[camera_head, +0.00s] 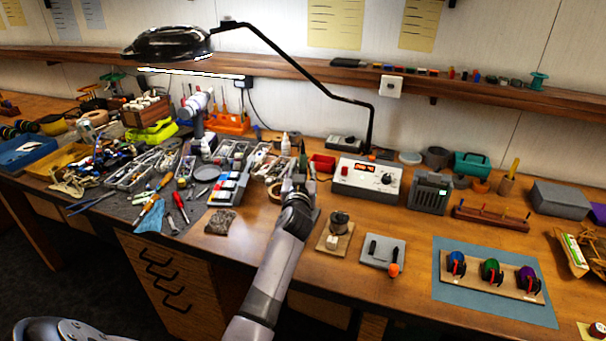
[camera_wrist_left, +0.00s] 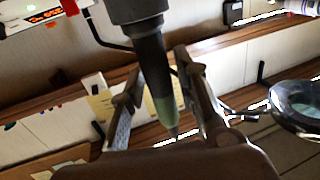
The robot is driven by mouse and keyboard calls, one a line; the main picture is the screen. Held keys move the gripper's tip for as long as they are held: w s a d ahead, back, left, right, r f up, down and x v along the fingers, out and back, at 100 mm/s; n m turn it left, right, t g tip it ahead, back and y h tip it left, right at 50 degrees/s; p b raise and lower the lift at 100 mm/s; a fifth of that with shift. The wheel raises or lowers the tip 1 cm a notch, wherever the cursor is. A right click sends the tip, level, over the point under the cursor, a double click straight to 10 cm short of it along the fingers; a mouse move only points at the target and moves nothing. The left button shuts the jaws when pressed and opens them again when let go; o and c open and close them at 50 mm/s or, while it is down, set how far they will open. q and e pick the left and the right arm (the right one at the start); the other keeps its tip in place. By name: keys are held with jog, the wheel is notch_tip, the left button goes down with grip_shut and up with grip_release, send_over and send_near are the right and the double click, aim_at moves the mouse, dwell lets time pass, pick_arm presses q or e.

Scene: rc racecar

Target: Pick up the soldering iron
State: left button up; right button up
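My left gripper (camera_head: 302,168) reaches over the middle of the bench, left of the soldering station (camera_head: 367,180) with its red display. In the left wrist view its two fingers (camera_wrist_left: 157,70) are spread apart. A dark, tapered tool with a greenish section and a thin tip, seemingly the soldering iron (camera_wrist_left: 153,70), stands between them, with gaps visible on both sides. In the head view a thin dark upright thing shows at the gripper, too small to tell what it is. My right gripper is not in view.
A black desk lamp (camera_head: 167,43) arches over the bench. Tools and parts trays crowd the left. A small red bin (camera_head: 322,162) stands close to the gripper. A blue mat (camera_head: 450,291) with colored spools lies at the right. Bare wood shows at the front middle.

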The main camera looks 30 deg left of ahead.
pick_arm(q)
jog(key=c, duration=0.5)
grip_shut()
jog(key=shift+r, duration=0.1)
jog(key=shift+r, duration=0.45)
notch_tip(320, 180, up, 19)
jog(key=b, duration=0.1)
